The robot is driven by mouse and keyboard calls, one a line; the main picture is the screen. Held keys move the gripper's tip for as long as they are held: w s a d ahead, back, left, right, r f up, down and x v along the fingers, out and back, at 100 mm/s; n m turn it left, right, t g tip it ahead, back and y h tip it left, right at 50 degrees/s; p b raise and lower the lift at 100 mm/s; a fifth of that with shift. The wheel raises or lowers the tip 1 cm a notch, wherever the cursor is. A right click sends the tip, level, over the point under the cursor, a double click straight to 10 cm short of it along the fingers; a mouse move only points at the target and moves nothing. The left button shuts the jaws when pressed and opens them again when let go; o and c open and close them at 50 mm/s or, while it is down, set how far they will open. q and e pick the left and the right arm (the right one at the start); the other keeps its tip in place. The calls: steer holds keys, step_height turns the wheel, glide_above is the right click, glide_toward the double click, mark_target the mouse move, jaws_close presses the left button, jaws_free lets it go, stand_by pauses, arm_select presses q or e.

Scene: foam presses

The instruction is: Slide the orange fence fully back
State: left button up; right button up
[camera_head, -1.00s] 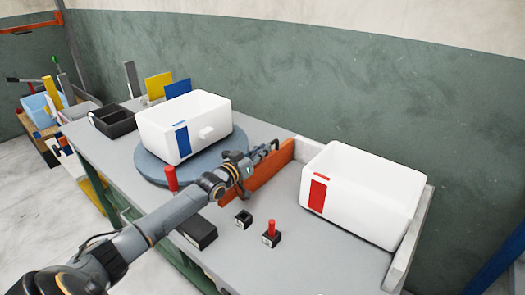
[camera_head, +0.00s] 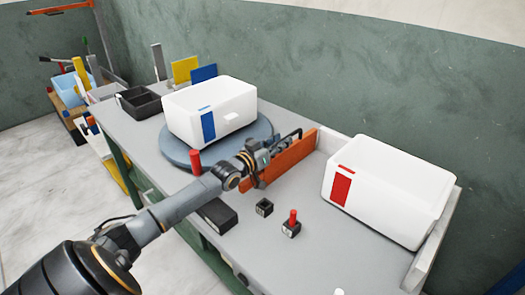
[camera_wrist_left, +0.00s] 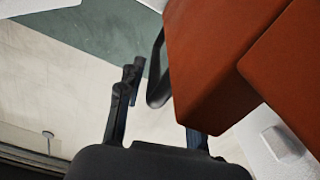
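The orange fence (camera_head: 300,150) stands upright on the grey table, between the round turntable and the right white box. My left gripper (camera_head: 282,143) reaches over the table to the fence from its turntable side. A dark handle-like loop shows near its fingertips. In the left wrist view the fence (camera_wrist_left: 215,60) fills the upper right, close to my left gripper (camera_wrist_left: 160,110). The two dark fingers are spread apart, with the dark loop (camera_wrist_left: 156,75) showing between them. The fence partly covers the right-hand finger. I see no clear grip on the loop. My right gripper is not in view.
A white box with a blue mark (camera_head: 180,120) sits on the turntable (camera_head: 178,155). A white box with a red mark (camera_head: 390,190) stands right. A red post (camera_head: 196,162), a black block (camera_head: 264,208) and a red-pinned block (camera_head: 291,229) are near the front.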

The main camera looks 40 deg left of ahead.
arm_select(q)
steer(key=s, duration=0.6)
steer(key=s+a, duration=0.1)
steer(key=s, duration=0.3)
steer(key=shift+r, duration=0.1)
stand_by(0.3)
